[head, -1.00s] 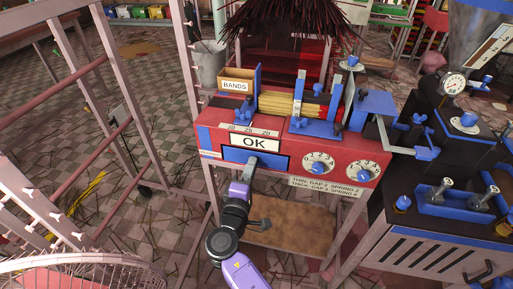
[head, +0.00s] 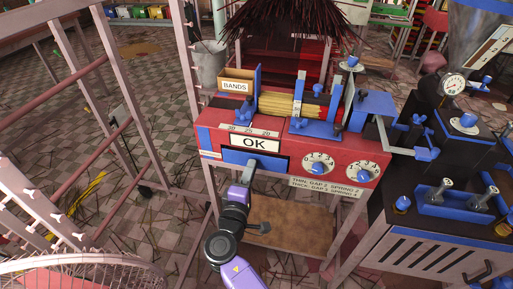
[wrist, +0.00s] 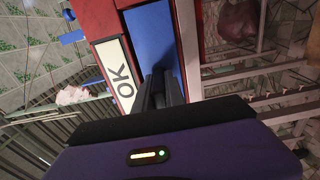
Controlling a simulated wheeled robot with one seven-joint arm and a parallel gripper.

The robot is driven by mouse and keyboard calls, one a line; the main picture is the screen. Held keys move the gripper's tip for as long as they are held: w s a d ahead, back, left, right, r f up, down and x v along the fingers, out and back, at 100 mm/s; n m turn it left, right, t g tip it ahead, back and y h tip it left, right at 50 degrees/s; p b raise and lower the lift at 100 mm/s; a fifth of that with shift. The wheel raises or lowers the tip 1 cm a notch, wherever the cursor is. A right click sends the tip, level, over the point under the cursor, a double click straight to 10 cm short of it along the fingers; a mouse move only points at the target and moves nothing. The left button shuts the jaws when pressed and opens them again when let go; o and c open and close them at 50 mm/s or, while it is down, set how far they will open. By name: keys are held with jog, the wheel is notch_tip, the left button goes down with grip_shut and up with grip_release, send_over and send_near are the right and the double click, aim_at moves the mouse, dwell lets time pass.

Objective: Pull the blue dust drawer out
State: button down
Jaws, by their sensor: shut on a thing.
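The blue dust drawer (head: 234,156) is in the front of the red machine, just below the white OK sign (head: 254,144). In the wrist view, its flat blue front (wrist: 150,38) lies beside the OK sign (wrist: 118,75). My gripper (head: 251,172) reaches up to the drawer front from below. In the wrist view, its dark fingers (wrist: 160,88) are shut at the blue front. The handle between them is hidden, and how far the drawer stands out is hard to tell.
Two white dials (head: 319,163) with blue knobs sit right of the drawer. A brown shelf (head: 292,236) lies below the machine. A dark machine with a slotted front (head: 435,256) stands to the right. Pink metal frames (head: 118,110) stand on the left, with open floor between.

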jog(key=p+v, duration=0.2)
jog(key=v, duration=1.5)
jog(key=shift+s+r+p, duration=0.2)
jog(key=shift+s+p, duration=0.1)
jog(key=shift+p, duration=0.1)
dwell(1.3)
jog(key=shift+a, duration=0.1)
jog(key=s+r+p, duration=0.1)
jog(key=s, duration=0.1)
jog(key=s+a+r+p, duration=0.1)
jog(key=r, duration=0.1)
jog(key=shift+s+a+p, duration=0.1)
jog(key=shift+s+p, duration=0.3)
dwell(0.4)
